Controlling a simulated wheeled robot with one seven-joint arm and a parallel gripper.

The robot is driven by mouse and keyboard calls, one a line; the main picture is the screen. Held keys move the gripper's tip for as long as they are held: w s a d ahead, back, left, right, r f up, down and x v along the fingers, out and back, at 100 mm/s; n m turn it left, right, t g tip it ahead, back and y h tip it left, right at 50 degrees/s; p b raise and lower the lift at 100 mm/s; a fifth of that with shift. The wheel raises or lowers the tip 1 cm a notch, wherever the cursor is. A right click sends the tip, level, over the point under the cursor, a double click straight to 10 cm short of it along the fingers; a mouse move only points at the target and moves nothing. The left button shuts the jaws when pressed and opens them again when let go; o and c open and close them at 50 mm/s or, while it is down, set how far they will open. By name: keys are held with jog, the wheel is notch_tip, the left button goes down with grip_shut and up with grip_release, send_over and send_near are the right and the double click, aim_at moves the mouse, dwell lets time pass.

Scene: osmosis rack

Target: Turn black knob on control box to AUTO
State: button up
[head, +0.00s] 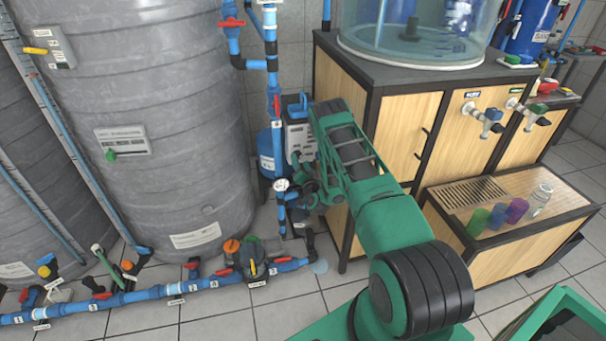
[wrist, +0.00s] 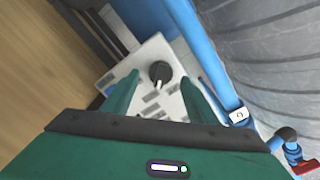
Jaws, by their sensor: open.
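The control box (wrist: 148,52) is a light grey panel with several small labels; it shows tilted in the wrist view. Its black knob (wrist: 160,72) is round with a pale mark near its lower edge; the label it points to is too small to read. My gripper (wrist: 160,84) is open, with its green fingers on either side of the knob in the picture. I cannot tell whether they touch it. In the head view, the box (head: 297,137) stands behind my arm, and my gripper (head: 304,186) is partly hidden low beside it. The knob is hidden there.
Blue vertical pipes (head: 272,95) run close left of the box, beside the large grey tank (head: 165,120). A wooden cabinet (head: 400,135) stands close on the right. Blue pipes with red valves (head: 190,287) run along the floor.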

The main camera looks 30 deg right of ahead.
jog(key=v, duration=0.8)
dwell(0.4)
jog(key=w+a+r+n+g+y, duration=0.3)
jog(key=w+r+n, duration=0.15)
jog(key=r, duration=0.65)
jog(key=s+r+n+g+y, duration=0.15)
jog(key=s+r+g, duration=0.25)
jog(key=s+r, duration=0.5)
jog(key=s+a+r+g, duration=0.2)
jog(key=s+r, duration=0.3)
jog(key=s, duration=1)
jog(key=s+a+r+g, duration=0.2)
jog(key=s+r+g, duration=0.3)
jog(key=s, duration=1)
jog(key=s+a+r+g, duration=0.2)
jog(key=s+r, duration=0.4)
jog(key=s, duration=0.8)
jog(key=shift+s+g+y, duration=0.35)
jog(key=shift+s+g, duration=0.05)
jog(key=shift+g, duration=0.3)
